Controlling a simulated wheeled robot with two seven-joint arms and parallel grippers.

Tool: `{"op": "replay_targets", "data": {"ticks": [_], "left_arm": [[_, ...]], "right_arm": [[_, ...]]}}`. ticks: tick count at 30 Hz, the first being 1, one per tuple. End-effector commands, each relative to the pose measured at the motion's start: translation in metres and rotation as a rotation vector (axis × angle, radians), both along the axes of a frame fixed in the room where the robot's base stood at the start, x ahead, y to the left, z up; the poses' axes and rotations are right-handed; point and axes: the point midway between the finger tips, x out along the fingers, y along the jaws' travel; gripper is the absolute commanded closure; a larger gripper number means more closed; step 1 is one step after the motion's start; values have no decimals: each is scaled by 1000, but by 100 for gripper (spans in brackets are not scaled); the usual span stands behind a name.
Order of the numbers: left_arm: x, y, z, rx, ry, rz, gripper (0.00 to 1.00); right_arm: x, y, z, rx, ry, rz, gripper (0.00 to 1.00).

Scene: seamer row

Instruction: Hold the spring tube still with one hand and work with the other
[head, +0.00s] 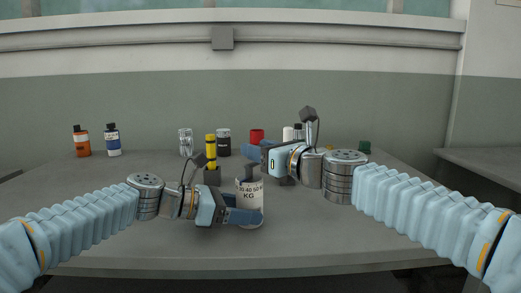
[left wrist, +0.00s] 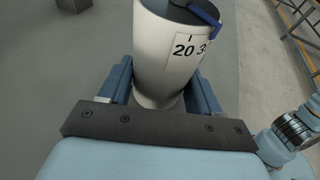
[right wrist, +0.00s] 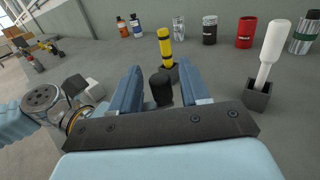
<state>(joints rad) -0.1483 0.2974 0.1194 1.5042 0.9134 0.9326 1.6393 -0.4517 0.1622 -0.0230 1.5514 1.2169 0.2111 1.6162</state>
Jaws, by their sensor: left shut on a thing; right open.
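The spring tube (head: 249,205) is a white upright cylinder marked with numbers and KG, standing on the grey table; it also shows in the left wrist view (left wrist: 165,60). My left gripper (head: 243,216) is shut on its lower part, one finger on each side. A dark plunger (head: 250,173) sticks up from its top. My right gripper (head: 262,154) is open above and behind the tube. In the right wrist view a dark knob (right wrist: 160,86) lies between its fingers; I cannot tell if they touch it. The tube body is hidden there.
A yellow cylinder (head: 210,148) stands in a dark holder behind the tube. A white-handled tool (right wrist: 270,55) stands in another dark block. Orange (head: 81,143) and blue (head: 113,141) bottles and several cans line the back. The table's left front is clear.

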Motion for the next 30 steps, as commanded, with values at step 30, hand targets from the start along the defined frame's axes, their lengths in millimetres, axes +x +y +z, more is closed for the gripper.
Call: {"op": "replay_targets", "data": {"ticks": [30], "left_arm": [[0,0,0,0,0,0,54]], "right_arm": [[-95,-74,0,0,0,1,54]]}}
